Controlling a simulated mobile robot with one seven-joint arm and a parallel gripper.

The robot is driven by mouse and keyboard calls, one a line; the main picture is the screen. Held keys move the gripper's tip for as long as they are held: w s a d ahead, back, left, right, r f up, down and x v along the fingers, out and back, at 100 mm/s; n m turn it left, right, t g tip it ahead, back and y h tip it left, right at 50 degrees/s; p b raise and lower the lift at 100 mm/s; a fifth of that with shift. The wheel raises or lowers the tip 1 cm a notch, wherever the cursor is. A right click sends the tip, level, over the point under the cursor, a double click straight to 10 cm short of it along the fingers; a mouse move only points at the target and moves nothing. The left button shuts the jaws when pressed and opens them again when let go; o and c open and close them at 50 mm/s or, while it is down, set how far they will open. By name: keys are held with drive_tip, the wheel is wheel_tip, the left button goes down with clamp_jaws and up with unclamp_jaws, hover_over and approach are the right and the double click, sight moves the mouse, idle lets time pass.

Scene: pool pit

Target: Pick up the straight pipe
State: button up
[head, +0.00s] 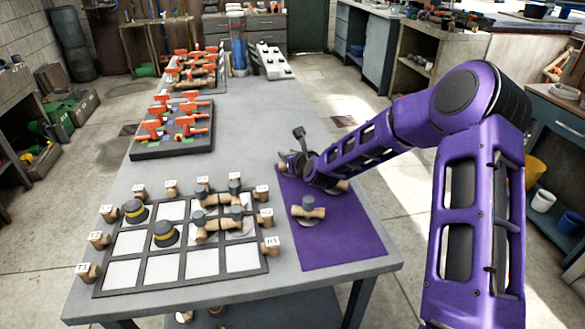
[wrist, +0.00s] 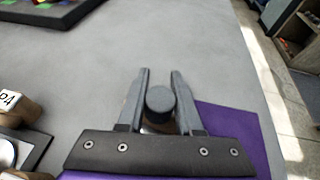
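My gripper (wrist: 160,76) is open, with its two fingers on either side of a round dark grey cap (wrist: 160,99) in the wrist view. Tan pipe shows in slivers beside the fingers; whether the fingers touch it I cannot tell. In the head view my gripper (head: 312,170) is low over the far end of the purple mat (head: 340,240), and a tan pipe end (head: 342,186) shows beside it. A second tan pipe piece with a grey cap (head: 308,208) lies nearer on the mat. The gripper hides most of the far piece, so its shape is unclear.
A black-framed grid tray (head: 184,265) with labelled tan blocks, pipe pieces and yellow-banded dark caps stands at the near left. A dark tray of orange-handled valves (head: 172,146) lies farther back. The grey table (head: 235,130) is clear between them and the mat.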

clamp_jaws()
